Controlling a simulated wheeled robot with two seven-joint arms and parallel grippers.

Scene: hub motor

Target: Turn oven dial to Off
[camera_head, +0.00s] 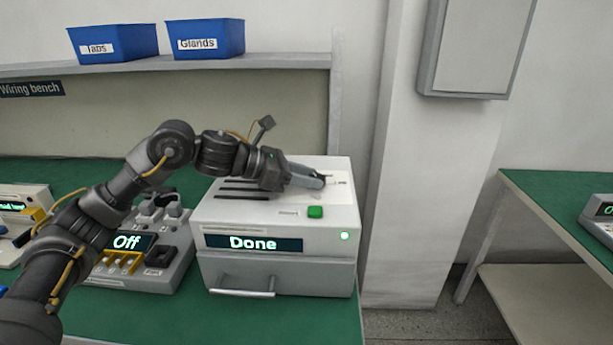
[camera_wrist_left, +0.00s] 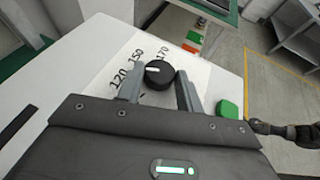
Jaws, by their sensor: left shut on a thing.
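The oven (camera_head: 275,211) is a white box on the green bench, with a "Done" display and a lit green lamp on its front. Its dial (camera_wrist_left: 158,77) is a black knob with a white pointer line on the oven's top. The marks 120, 150 and 170 show around it, and the pointer line is on the knob's left side, roughly towards 150. My left gripper (camera_wrist_left: 159,76) is shut on the dial, one finger on each side. In the head view the left gripper (camera_head: 318,181) hides most of the dial. A dark arm end, apparently my right gripper (camera_wrist_left: 258,126), shows small in the wrist view.
A green button (camera_head: 315,212) sits near the oven's front top edge. Left of the oven stands a grey device (camera_head: 172,268) whose display reads "Off". Two blue bins, Tabs (camera_head: 113,43) and Glands (camera_head: 205,39), stand on the shelf above. A pillar rises right of the bench.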

